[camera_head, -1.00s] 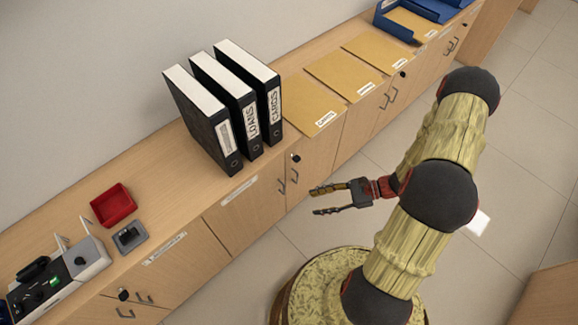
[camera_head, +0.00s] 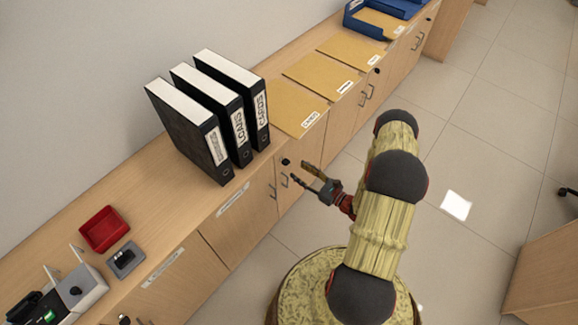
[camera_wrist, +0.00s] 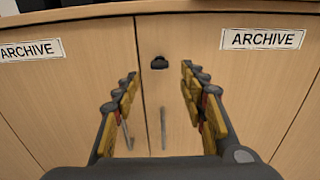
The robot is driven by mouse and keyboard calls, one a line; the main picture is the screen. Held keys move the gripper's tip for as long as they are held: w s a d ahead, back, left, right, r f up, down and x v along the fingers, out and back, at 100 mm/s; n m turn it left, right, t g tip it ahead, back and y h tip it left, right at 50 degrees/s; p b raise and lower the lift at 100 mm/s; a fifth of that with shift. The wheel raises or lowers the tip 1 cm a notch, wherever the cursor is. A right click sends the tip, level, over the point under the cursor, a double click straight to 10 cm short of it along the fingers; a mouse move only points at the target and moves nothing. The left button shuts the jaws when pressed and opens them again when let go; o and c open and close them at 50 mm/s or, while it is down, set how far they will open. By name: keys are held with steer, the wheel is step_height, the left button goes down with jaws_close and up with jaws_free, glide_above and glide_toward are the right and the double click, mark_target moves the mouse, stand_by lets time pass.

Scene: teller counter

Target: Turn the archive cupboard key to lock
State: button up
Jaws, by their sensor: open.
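The archive cupboard (camera_wrist: 70,100) has two light-wood doors, each with a white ARCHIVE label, in the wrist view. A small dark key (camera_wrist: 159,62) sits in the lock near the top of the seam between the doors. It also shows as a dark spot in the head view (camera_head: 286,162). My gripper (camera_head: 296,170) is open and empty in front of the doors. In the wrist view my gripper (camera_wrist: 158,78) has its fingers spread left and right of the key, apart from it. The key's exact angle is too small to tell.
Bar handles (camera_wrist: 163,128) hang below the key. Black binders (camera_head: 205,130) stand on the counter (camera_head: 160,205) above, beside tan folders (camera_head: 297,107). A red tray (camera_head: 104,229) lies at left.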

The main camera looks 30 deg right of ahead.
mark_target(285, 162)
steer(key=b+x, duration=0.1)
steer(key=x, duration=0.5)
steer(key=shift+c, duration=1)
steer(key=shift+s, duration=0.1)
jaws_close()
